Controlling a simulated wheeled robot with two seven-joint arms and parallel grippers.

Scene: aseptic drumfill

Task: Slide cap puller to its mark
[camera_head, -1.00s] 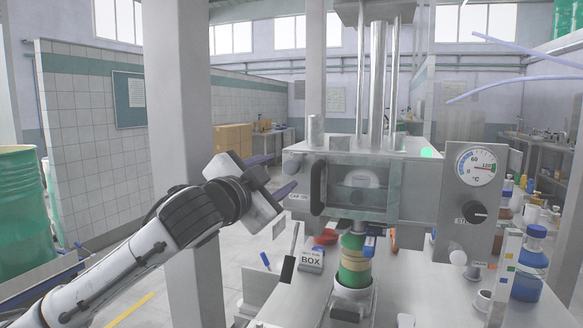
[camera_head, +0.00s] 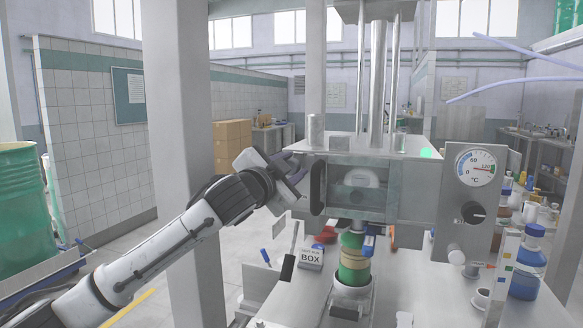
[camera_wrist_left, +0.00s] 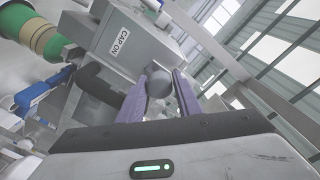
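The cap puller appears to be the grey round knob (camera_wrist_left: 158,83) beside the "CAP ON" label (camera_wrist_left: 126,39) in the left wrist view. It sticks out from the left side of the steel machine housing (camera_head: 415,205). In the head view the knob is hidden behind my gripper. My left gripper (camera_head: 298,172) is at that side of the housing. Its two purple fingers (camera_wrist_left: 165,88) stand apart with the knob between their tips. I cannot tell whether they touch it. My right gripper is out of view.
A black handle (camera_head: 318,188) is on the housing front. A temperature dial (camera_head: 475,166) and several bottles are at the right. A thick pillar (camera_head: 178,110) stands behind my left arm.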

